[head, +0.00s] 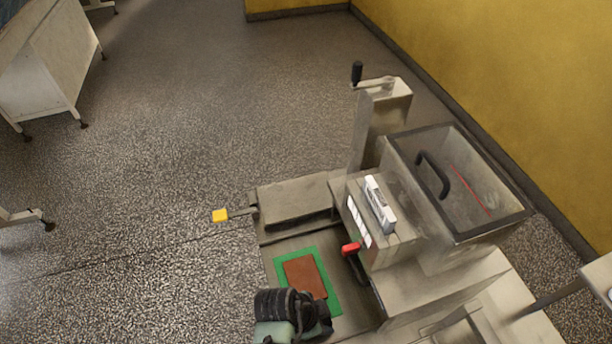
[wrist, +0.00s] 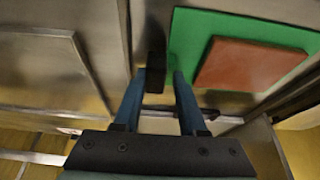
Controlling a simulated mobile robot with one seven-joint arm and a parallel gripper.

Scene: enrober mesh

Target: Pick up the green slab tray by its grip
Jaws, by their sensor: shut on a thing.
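The green slab tray (head: 329,283) is a flat green plate with a brown slab (head: 305,277) on it. It lies in the recess of the enrober machine, in the lower middle of the head view. In the wrist view the green tray (wrist: 183,38) and brown slab (wrist: 240,65) are at the upper right. The tray's dark grip (wrist: 156,70) is between the two blue fingers of my gripper (wrist: 158,80), which is shut on it. In the head view my gripper (head: 318,322) covers the tray's near edge and grip. I cannot tell whether the tray touches the surface below.
The enrober has a red-knobbed lever (head: 351,248) just right of the tray. A lidded hopper (head: 470,215) with a black handle and a crank post (head: 375,120) stand behind. Open speckled floor lies at the left.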

